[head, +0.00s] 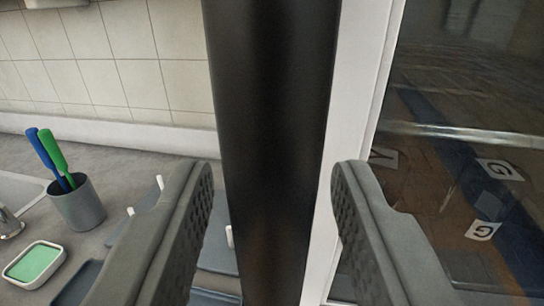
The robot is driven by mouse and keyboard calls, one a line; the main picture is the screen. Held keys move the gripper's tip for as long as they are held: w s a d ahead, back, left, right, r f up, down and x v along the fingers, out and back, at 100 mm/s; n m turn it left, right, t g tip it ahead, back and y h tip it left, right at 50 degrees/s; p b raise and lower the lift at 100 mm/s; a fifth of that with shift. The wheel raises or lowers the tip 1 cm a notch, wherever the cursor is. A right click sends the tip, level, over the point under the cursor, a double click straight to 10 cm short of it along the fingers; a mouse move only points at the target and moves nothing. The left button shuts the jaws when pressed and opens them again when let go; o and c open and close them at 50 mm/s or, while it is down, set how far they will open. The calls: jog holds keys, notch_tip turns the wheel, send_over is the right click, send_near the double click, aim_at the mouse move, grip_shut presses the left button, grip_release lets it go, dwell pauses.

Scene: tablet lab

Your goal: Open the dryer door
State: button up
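A thick black vertical bar (275,80), which looks like the dryer door's handle, runs from top to bottom through the middle of the head view. To its right is the dryer door, with a white frame (359,85) and a dark, reflective glass pane (450,70). My gripper (273,172) is open. Its two grey ribbed fingers stand on either side of the black bar, with a small gap showing on each side. The bar's ends are out of view, and I cannot tell how deep it sits between the fingers.
On the left, a grey counter (105,180) holds a grey cup (77,205) with a blue and a green brush, and a white dish (35,265) with a green block. A sink and tap (10,225) show at the left edge. A tiled wall (110,60) stands behind.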

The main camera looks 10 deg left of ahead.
jog(key=shift+w, duration=0.2)
grip_shut()
